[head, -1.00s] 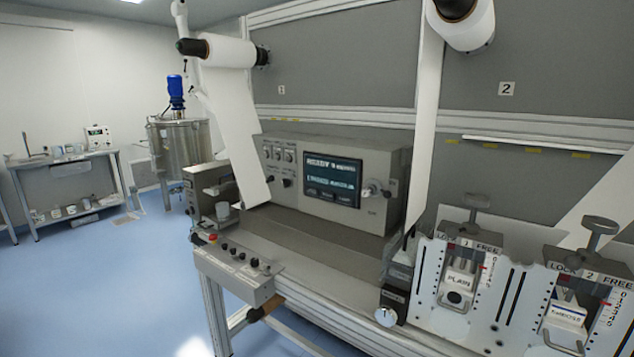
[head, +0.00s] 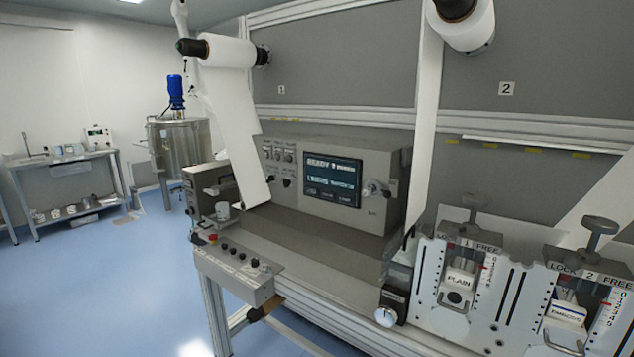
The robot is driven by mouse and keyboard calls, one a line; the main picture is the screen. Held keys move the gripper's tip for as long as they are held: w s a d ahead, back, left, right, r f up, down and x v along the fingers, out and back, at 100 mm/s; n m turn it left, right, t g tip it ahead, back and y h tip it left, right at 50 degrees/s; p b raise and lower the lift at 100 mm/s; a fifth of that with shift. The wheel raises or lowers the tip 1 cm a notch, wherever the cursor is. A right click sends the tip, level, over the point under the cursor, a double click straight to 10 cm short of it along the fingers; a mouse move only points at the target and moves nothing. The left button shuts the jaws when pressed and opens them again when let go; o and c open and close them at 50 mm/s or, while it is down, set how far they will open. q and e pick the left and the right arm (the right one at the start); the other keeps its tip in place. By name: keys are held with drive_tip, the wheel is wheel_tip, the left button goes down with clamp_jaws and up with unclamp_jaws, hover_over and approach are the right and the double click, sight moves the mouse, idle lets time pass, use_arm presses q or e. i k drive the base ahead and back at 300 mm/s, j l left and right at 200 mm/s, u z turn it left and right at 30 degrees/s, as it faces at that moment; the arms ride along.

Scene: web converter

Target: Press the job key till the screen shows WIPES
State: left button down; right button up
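The screen (head: 333,180) is lit on the front of the grey control cabinet (head: 381,156). Its top line reads READY, followed by smaller blurred text. The second line is too blurred to read surely, and I cannot make out WIPES on it. Small labels along its lower edge are unreadable. Several small buttons (head: 277,153) and knobs are left of the screen. A tilted operator box (head: 235,272) with a row of dark knobs and a red button stands at the machine's front left. I cannot tell which control is the job key. Neither gripper is clearly in view.
White web rolls (head: 228,51) hang above, with a web strip (head: 242,130) running down left of the screen. The blue floor (head: 110,290) at the left is clear.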

sight(311, 190)
drive_tip(key=i+l+z, duration=0.35)
drive_tip(key=i, duration=0.15)
drive_tip(key=i+l+z, duration=0.3)
drive_tip(key=i, duration=0.2)
drive_tip(key=j, duration=0.1)
